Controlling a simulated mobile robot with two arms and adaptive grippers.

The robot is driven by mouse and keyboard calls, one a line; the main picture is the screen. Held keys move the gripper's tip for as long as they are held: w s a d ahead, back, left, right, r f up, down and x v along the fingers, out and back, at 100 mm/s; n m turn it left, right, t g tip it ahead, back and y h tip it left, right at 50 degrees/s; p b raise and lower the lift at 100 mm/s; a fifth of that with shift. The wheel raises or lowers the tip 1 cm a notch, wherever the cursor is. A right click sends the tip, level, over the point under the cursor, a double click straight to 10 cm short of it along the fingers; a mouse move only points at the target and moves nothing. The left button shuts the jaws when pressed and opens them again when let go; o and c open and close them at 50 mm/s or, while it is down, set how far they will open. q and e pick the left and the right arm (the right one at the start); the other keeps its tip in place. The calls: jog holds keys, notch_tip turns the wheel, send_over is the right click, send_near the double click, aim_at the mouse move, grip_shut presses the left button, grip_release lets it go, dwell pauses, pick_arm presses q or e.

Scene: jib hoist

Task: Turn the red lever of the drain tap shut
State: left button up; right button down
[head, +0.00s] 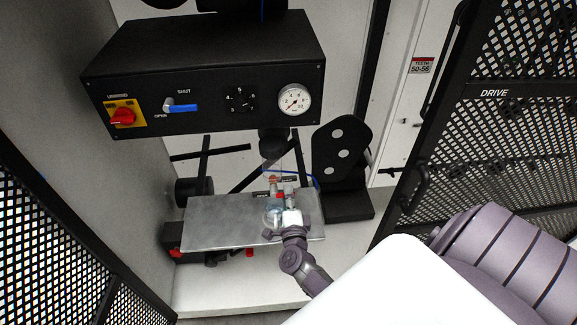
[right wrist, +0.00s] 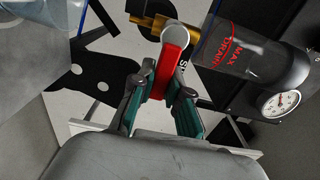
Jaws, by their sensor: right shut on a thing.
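The red lever (right wrist: 172,65) of the drain tap shows in the right wrist view, hanging from a round grey pivot and lying roughly across the brass tap body (right wrist: 150,21). My right gripper (right wrist: 160,91) is shut on its free end, one teal-padded finger on each side. A clear bowl (right wrist: 240,50) marked MAX and DRAIN is beside the tap. My left gripper is not in view.
The black panel (head: 200,92) above carries a red switch (head: 122,117), a blue lever (head: 183,108) and a gauge (head: 294,100). The metal plate (head: 215,222) lies below. Mesh doors (head: 525,110) stand right and left (head: 50,250). A black bracket (head: 340,150) stands right of the tap.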

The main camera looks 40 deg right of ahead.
dwell(0.5)
jog(key=c, duration=1.1)
grip_release()
jog(key=shift+s+a, duration=0.1)
jog(key=v, duration=1.1)
jog(key=shift+s+a, duration=0.15)
jog(key=shift+s, duration=0.2)
